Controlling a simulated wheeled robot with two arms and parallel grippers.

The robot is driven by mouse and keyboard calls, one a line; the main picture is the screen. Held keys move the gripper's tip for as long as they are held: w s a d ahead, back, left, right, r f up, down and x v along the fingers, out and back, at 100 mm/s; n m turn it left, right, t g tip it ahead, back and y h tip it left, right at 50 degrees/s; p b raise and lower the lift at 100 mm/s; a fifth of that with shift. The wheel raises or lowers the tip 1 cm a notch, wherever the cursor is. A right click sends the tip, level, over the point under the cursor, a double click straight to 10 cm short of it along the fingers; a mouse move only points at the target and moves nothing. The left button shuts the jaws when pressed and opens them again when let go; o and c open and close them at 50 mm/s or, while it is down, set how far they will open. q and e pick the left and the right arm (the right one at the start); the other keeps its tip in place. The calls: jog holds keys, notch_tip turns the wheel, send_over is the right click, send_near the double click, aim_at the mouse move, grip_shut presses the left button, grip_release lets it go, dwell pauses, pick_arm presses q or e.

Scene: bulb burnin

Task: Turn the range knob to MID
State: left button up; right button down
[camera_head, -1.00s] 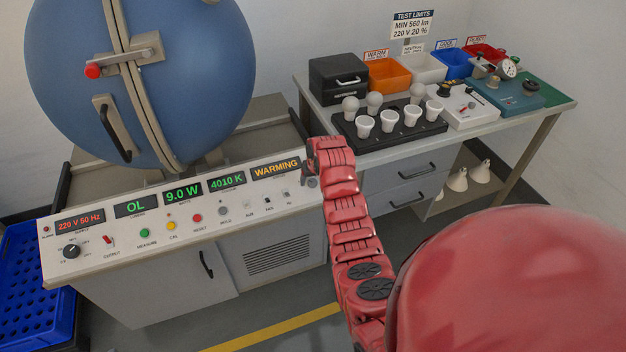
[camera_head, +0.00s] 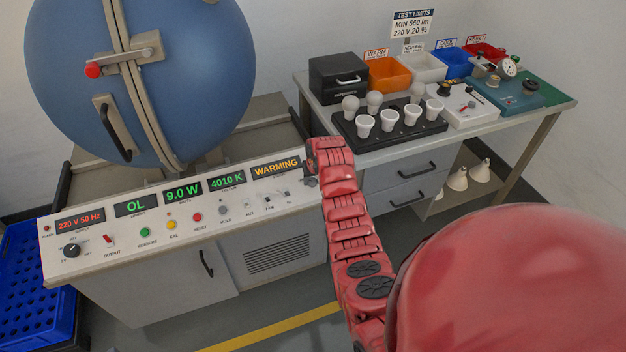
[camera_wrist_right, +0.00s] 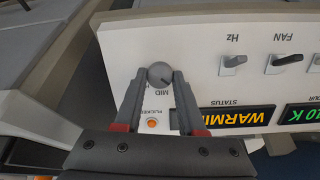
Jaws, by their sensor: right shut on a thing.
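The range knob (camera_wrist_right: 159,74) is a round grey knob at the panel's edge in the right wrist view. Printed "MID" lettering sits just below it, with another label partly hidden by a finger. A short dark mark shows on the knob's lower right side. My right gripper (camera_wrist_right: 160,83) is shut on the knob, one finger on each side. In the head view my right gripper (camera_head: 312,181) is at the right end of the white control panel (camera_head: 190,232), and the knob is hidden behind it. My left gripper is not in view.
The status display (camera_head: 276,171) reads WARMING and the lumen display (camera_head: 136,206) reads OL. Toggle switches (camera_head: 268,206) stand left of my gripper. A blue sphere (camera_head: 200,70) stands behind the panel. A bench (camera_head: 370,155) with bulbs and bins is on the right.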

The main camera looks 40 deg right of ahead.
jog(key=shift+m, duration=0.3)
jog(key=m+p, duration=0.1)
jog(key=m, duration=0.3)
jog(key=shift+s, duration=0.1)
jog(key=m+p, duration=0.1)
jog(key=m, duration=0.2)
jog(key=shift+d+m+y+p, duration=0.1)
jog(key=shift+m+y+p, duration=0.2)
jog(key=shift+m+y, duration=0.1)
jog(key=shift+m, duration=0.5)
jog(key=shift+f+p, duration=0.1)
jog(key=shift+p, duration=0.2)
jog(key=c, duration=0.5)
grip_release()
